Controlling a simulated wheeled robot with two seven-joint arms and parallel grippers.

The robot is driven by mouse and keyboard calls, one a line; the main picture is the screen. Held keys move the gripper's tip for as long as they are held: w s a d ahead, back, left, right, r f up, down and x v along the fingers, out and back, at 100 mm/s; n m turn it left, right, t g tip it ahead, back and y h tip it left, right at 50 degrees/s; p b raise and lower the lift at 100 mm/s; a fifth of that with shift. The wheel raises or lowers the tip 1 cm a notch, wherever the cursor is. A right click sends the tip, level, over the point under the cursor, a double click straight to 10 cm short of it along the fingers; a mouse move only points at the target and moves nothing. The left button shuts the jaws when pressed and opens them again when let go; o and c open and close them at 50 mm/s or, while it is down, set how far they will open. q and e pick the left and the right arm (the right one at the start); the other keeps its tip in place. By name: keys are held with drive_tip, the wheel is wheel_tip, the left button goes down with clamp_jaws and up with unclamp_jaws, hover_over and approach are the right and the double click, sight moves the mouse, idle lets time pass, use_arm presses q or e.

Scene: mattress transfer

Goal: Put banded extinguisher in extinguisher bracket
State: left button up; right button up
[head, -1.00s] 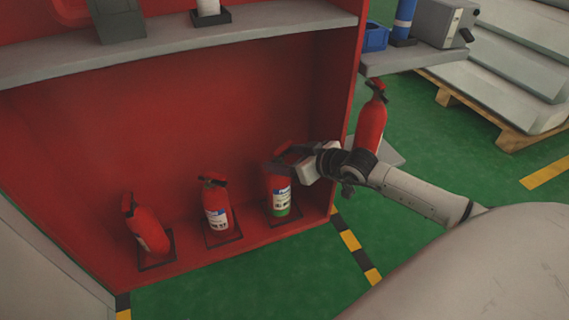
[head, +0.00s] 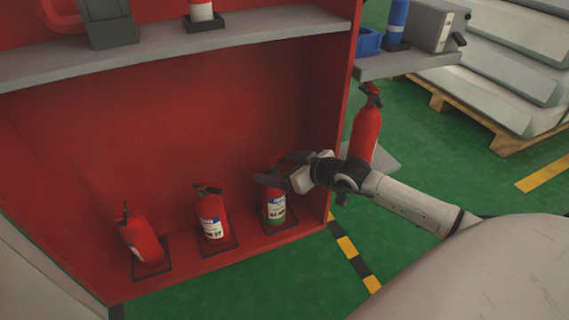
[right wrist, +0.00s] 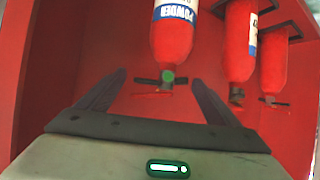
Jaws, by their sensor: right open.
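The banded extinguisher (head: 275,208), red with a white and blue label and a green band low down, stands upright at the right end of the red cabinet's lower shelf. My right gripper (head: 277,168) is open at its top. In the right wrist view, the banded extinguisher (right wrist: 172,38) appears upside down, and its dark handle is between the open fingers of the gripper (right wrist: 155,95), with no clear grip on it. I cannot pick out an empty extinguisher bracket. My left gripper is not in view.
Two other red extinguishers, one upright (head: 211,215) and one tilted (head: 142,240), stand on black bases to the left. Another red extinguisher (head: 366,132) stands outside the cabinet, beyond my right arm. The grey shelf (head: 180,45) is above. A pallet (head: 505,140) is at the right.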

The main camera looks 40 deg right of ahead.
drive_tip(key=shift+s+d+r, duration=0.1)
drive_tip(key=shift+s+r, duration=0.15)
drive_tip(key=p+v, duration=0.1)
drive_tip(key=v, duration=0.1)
drive_tip(key=shift+s+r+p, duration=0.2)
drive_tip(key=shift+s+p, duration=0.1)
drive_tip(key=shift+s, duration=0.05)
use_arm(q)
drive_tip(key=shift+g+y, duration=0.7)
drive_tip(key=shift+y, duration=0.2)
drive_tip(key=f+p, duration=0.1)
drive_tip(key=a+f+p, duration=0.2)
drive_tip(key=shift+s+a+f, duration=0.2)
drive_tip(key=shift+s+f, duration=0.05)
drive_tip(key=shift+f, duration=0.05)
use_arm(e)
drive_tip(key=v, duration=0.8)
drive_tip(key=shift+s, duration=0.3)
